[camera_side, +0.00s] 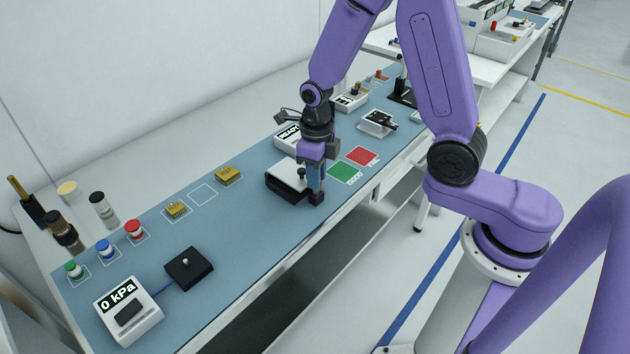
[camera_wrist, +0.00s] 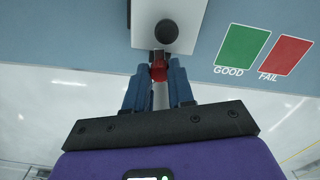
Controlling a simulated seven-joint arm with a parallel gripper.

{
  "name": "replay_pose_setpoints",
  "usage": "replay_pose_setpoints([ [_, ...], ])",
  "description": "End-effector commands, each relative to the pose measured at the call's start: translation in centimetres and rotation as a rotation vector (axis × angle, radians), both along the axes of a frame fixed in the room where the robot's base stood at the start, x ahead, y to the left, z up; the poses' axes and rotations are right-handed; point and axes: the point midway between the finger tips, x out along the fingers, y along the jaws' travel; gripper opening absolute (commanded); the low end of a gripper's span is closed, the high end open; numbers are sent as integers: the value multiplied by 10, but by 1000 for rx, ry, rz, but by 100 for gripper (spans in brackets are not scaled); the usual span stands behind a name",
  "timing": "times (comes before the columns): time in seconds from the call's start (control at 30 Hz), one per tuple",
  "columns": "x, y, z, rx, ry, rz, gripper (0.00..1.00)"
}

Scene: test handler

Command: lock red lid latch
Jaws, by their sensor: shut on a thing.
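The red latch (camera_wrist: 159,70) shows in the wrist view at the near edge of the white lid (camera_wrist: 146,22), which carries a dark round knob (camera_wrist: 167,32). My gripper (camera_wrist: 158,72) has its two blue fingers on either side of the latch, shut on it. In the side view my gripper (camera_side: 316,194) reaches down at the front edge of the black box with the white lid (camera_side: 288,174). There the fingers hide the latch. I cannot tell the latch's exact angle.
A green GOOD pad (camera_side: 344,173) and a red FAIL pad (camera_side: 362,156) lie right of the box. Gold blocks (camera_side: 228,175), a pressure gauge (camera_side: 128,310) and coloured-top cylinders (camera_side: 134,230) stand to the left. The bench's front edge is close to the gripper.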

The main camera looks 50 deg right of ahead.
Motion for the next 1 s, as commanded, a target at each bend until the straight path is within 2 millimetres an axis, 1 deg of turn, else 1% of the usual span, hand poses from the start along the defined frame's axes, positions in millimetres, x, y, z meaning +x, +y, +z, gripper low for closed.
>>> replay_pose_setpoints([
  [0.1, 1, 0, 1, 0, -4, -26, 6],
  [0.37, 1, 0, 1, 0, -4, -29, 6],
  [0.83, 3, 1, 0, 1, -5, -158, 6],
  [0.87, 3, 0, 0, 1, -6, -162, 26],
  [0.9, 3, 0, 0, 1, -6, -160, 33],
  [1.0, 2, 0, 0, 0, -4, -159, 33],
])
